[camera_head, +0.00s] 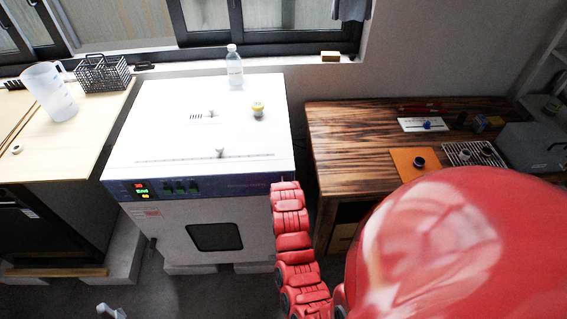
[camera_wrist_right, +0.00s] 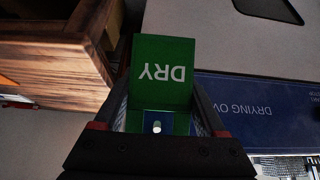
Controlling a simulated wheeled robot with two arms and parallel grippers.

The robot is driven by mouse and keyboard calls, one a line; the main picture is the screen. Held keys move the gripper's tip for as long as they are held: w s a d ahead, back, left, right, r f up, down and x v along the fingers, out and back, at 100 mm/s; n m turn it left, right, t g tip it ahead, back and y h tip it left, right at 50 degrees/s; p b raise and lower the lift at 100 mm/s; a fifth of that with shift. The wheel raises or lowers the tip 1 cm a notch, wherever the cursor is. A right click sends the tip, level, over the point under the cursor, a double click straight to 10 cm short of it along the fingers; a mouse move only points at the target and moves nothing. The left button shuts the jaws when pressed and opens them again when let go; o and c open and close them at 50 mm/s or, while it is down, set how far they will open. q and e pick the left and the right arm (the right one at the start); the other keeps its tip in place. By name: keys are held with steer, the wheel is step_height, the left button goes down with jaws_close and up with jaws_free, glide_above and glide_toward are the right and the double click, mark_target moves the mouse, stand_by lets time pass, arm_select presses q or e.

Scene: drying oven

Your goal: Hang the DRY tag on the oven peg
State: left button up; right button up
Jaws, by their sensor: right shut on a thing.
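The green DRY tag (camera_wrist_right: 163,72) is held between the fingers of my right gripper (camera_wrist_right: 160,122) in the right wrist view, its lettering upside down. An opening in the tag near the fingers shows blue and a small pale round pin (camera_wrist_right: 157,127), which looks like the oven peg. I cannot tell whether the pin passes through the opening. The drying oven (camera_head: 195,130) stands centre-left in the head view; its blue front panel (camera_wrist_right: 250,110) is beside the tag in the wrist view. In the head view the right gripper and tag are not clearly visible. My left gripper is not in view.
A clear bottle (camera_head: 235,68) and a yellow-topped item (camera_head: 258,108) stand on the oven top. A left bench holds a jug (camera_head: 48,92) and a black basket (camera_head: 102,76). A wooden table (camera_head: 350,125) stands right of the oven, across a narrow gap.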

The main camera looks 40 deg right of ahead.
steer(key=shift+w+d+f+b, duration=0.3)
steer(key=shift+w+d+b, duration=0.1)
steer(key=shift+w+b, duration=0.25)
steer(key=shift+w+d+f+b, duration=0.25)
steer(key=shift+w+d+b, duration=0.2)
steer(key=shift+w, duration=0.2)
steer(key=o, duration=1.2)
steer(key=shift+o, duration=0.2)
